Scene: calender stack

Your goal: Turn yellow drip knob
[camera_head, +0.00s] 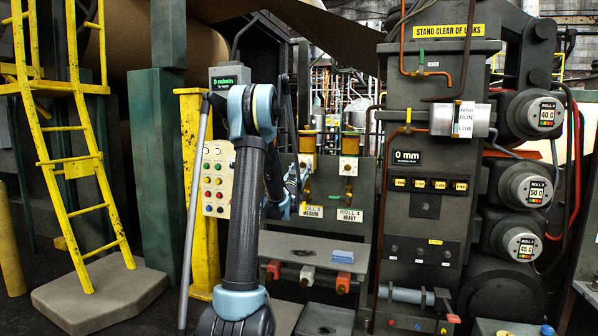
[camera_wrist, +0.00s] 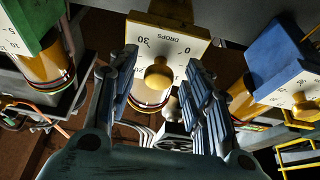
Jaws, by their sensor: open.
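In the wrist view a cream dial block (camera_wrist: 184,47) marked DROPS, with 30 and 0 showing, carries a round yellow knob (camera_wrist: 158,76). The lettering appears upside down. My gripper (camera_wrist: 160,84) is open, with one finger on each side of the knob. There seems to be a gap on both sides, but I cannot tell how near the fingertips are in depth. In the head view, two drip units with white dial blocks (camera_head: 348,166) hang above the ROLL labels. My arm stands left of them and partly hides the area.
In the wrist view a green-topped unit (camera_wrist: 28,30) is at left and a blue-topped unit (camera_wrist: 272,55) with its own yellow knob at right. In the head view a button panel (camera_head: 217,178) stands behind my arm, and a shelf (camera_head: 312,248) lies below the drip units.

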